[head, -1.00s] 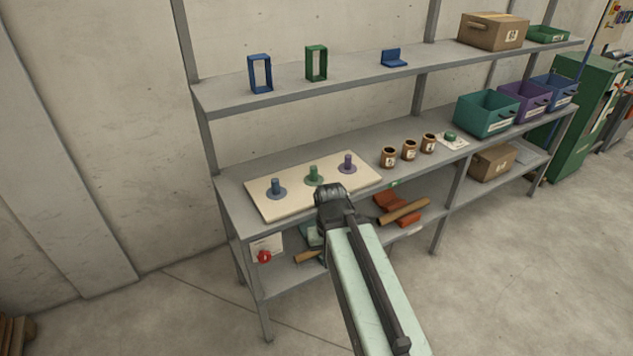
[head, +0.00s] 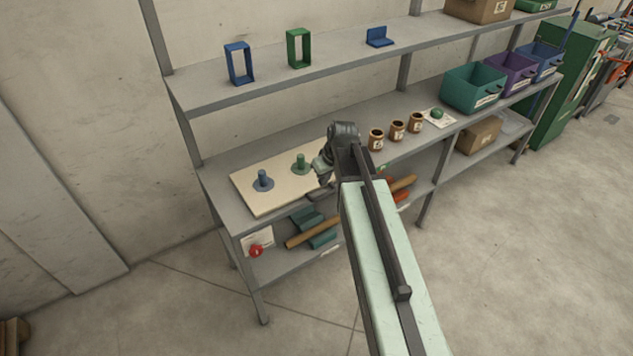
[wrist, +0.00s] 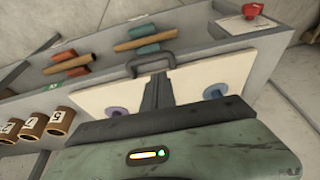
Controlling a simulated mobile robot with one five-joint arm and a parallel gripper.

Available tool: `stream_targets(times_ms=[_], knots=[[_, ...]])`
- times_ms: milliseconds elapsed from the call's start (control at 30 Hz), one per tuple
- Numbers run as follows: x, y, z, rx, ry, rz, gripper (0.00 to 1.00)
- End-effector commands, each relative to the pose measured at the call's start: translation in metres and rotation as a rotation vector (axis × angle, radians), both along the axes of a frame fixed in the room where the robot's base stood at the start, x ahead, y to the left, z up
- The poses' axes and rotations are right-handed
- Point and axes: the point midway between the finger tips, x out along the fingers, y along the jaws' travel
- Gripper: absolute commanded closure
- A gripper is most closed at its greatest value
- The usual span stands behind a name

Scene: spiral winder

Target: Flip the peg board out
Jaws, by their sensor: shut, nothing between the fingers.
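The cream peg board (head: 245,195) lies flat on the middle shelf. Its blue peg (head: 262,180) and green peg (head: 301,163) stand upright in the head view; the arm hides the purple peg there. The wrist view shows the purple peg (wrist: 115,111) and blue peg (wrist: 214,92) on either side of my fingers. A dark loop handle (wrist: 151,58) sits at the board's front edge. My gripper (wrist: 158,80) is shut and empty, over the board, its fingertips close to the handle. I cannot tell whether they touch. It also shows in the head view (head: 324,180).
Brown jars (head: 397,130) stand right of the board, with teal (head: 472,88) and purple bins beyond. The upper shelf (head: 270,80) overhangs behind. Rolls (head: 312,233) lie on the lower shelf, near a red knob (head: 256,250). The floor in front is clear.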

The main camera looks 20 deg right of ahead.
Motion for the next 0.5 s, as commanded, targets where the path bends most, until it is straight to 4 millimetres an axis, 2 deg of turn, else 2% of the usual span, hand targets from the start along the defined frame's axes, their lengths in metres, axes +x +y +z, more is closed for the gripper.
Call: stream_targets(times_ms=[67, 333, 500], knots=[[0.010, -0.005, 0.006, -0.003, -0.024, 0.018, 1.00], [0.008, -0.004, 0.003, -0.002, -0.024, 0.020, 1.00], [0.011, -0.002, -0.009, -0.003, -0.023, 0.020, 1.00]])
